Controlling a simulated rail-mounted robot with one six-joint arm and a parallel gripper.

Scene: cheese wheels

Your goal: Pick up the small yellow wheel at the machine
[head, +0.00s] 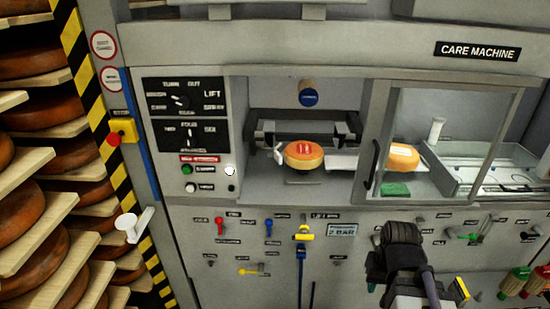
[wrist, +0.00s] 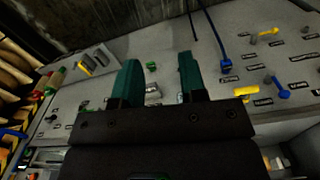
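An orange-yellow cheese wheel (head: 304,161) with a red mark on top lies in the open bay of the care machine (head: 330,72), in the head view. A second, plainer yellow wheel (head: 402,158) sits to its right, behind the framed clear door; I cannot tell their sizes apart surely. In the wrist view my gripper (wrist: 160,78) has its two teal fingers well apart with nothing held between them. It faces the control panel, and neither wheel is clearly seen there. In the head view my dark arm (head: 400,245) is below the bay, in front of the panel.
A door frame with a dark handle (head: 374,163) stands between the two wheels. A green block (head: 395,189) lies under the right wheel. Levers, including a yellow-topped one (head: 303,234), stick out of the lower panel. Shelves of large brown wheels (head: 40,103) fill the left.

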